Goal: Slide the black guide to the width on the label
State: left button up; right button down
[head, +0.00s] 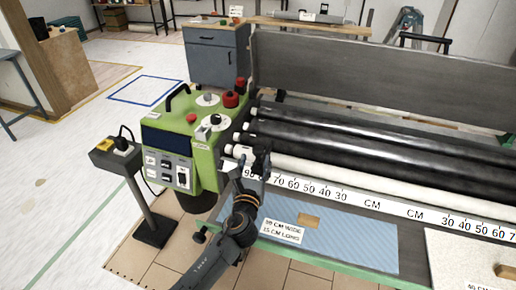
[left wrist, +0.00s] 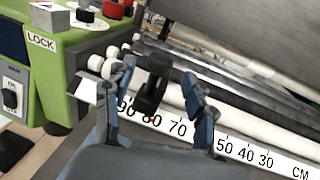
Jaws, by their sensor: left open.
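The black guide (left wrist: 155,75) sits on the white centimetre scale (left wrist: 237,148) in the left wrist view, with its lower end over the 80 mark. My left gripper (head: 254,163) is open at the left end of the scale in the head view. In the left wrist view its fingers (left wrist: 157,78) stand on both sides of the guide, with gaps. In the head view the gripper mostly hides the guide. The label (head: 282,230) lies on a blue striped sheet (head: 345,240); it reads CM WIDE and 15 CM LONG, its width number too small to read surely. My right gripper is out of view.
The green control box (head: 178,150) with knobs and a LOCK plate (left wrist: 41,43) stands close left of the gripper. Black and white rollers (head: 330,172) lie behind the scale. A pale sheet (head: 465,260) with a wooden block is at the right.

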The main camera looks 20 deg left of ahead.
aim_at(257, 153)
pick_arm(q)
jog(key=w, duration=0.5)
jog(key=shift+w+a, duration=0.2)
jog(key=shift+a, duration=0.2)
jog(key=shift+w+a, duration=0.1)
jog(key=shift+w, duration=0.25)
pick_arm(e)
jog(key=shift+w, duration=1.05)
pick_arm(q)
jog(key=shift+c, duration=0.4)
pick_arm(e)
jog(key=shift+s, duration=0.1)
pick_arm(q)
grip_shut()
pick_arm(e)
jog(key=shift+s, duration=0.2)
